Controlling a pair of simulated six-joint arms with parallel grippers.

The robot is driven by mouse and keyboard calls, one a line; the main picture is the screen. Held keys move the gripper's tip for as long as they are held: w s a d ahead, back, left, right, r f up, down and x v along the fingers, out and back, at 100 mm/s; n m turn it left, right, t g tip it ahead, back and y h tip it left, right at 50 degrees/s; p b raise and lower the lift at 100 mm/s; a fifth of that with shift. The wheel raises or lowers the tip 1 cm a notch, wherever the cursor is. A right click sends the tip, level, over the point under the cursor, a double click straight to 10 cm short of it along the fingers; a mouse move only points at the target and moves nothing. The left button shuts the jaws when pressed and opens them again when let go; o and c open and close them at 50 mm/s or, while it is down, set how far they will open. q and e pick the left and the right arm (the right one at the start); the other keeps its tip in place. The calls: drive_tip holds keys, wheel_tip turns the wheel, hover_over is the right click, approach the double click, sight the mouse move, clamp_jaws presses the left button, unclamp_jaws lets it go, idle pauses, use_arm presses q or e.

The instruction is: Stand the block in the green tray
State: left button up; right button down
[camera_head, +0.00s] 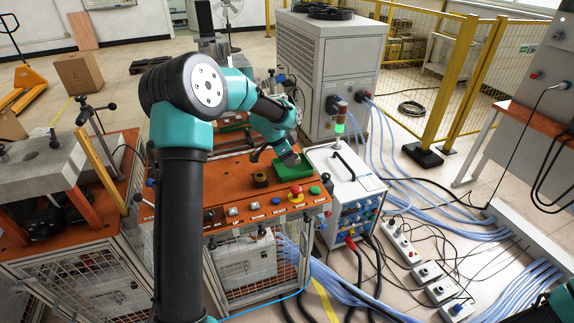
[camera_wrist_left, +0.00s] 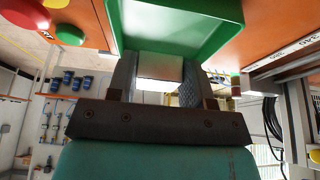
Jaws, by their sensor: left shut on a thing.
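The green tray (camera_head: 299,178) sits on the orange bench top, near its right end. My left gripper (camera_head: 290,160) reaches down over it from above. In the left wrist view the tray (camera_wrist_left: 215,35) fills the top, and the left gripper's two dark fingers (camera_wrist_left: 158,75) are shut on the pale grey block (camera_wrist_left: 160,66). The block is at the tray; whether its far end touches the tray floor cannot be told. The fingers hide its sides. My right gripper is not in view.
A red emergency button (camera_head: 296,190) and a green button (camera_head: 314,190) stand just in front of the tray. A dark ring-shaped part (camera_head: 261,181) lies to its left. A white-topped unit with a signal lamp (camera_head: 340,115) stands close to the right.

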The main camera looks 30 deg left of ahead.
sight(290, 170)
use_arm(q)
drive_tip(key=shift+w+a, duration=0.1)
drive_tip(key=shift+w, duration=0.05)
drive_tip(key=shift+w+a+f, duration=0.1)
drive_tip(key=shift+f, duration=1.7)
drive_tip(key=o, duration=1.1)
drive_tip(key=shift+f, duration=0.15)
drive_tip(key=v, duration=1.2)
